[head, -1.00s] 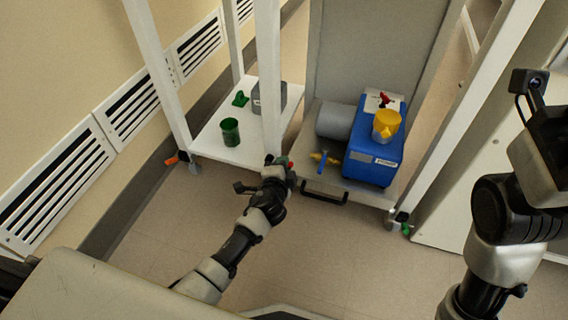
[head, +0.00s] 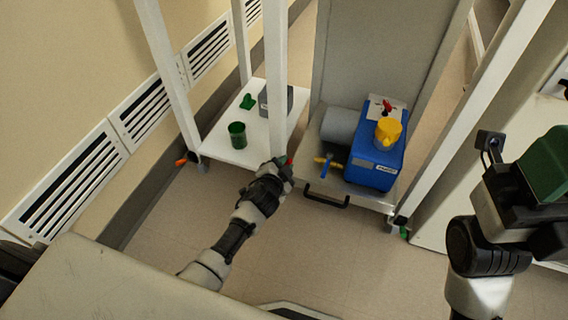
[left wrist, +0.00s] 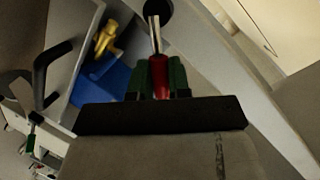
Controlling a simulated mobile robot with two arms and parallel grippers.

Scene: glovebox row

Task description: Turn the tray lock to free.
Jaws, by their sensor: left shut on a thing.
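The tray lock shows as a red handle (left wrist: 158,76) on a metal rod (left wrist: 154,34) in the left wrist view. The rod runs toward a dark round hole (left wrist: 158,10) in a pale post. My left gripper (left wrist: 160,80) is shut on the red handle, one green fingertip on each side. In the head view my left gripper (head: 284,166) is at the foot of the white post, with a bit of red at its tip. The tray (head: 362,197) is beside it, with a black front handle (head: 326,201). My right gripper (head: 545,168) is partly cut off at the right; its jaw opening is hidden.
A blue pump (head: 375,155) with a grey cylinder (head: 340,125) and yellow cap (head: 388,131) stands on the tray. A yellow valve with a blue lever (head: 326,165) is near its front. A green cup (head: 237,135) stands on the left shelf (head: 215,140). The floor in front is clear.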

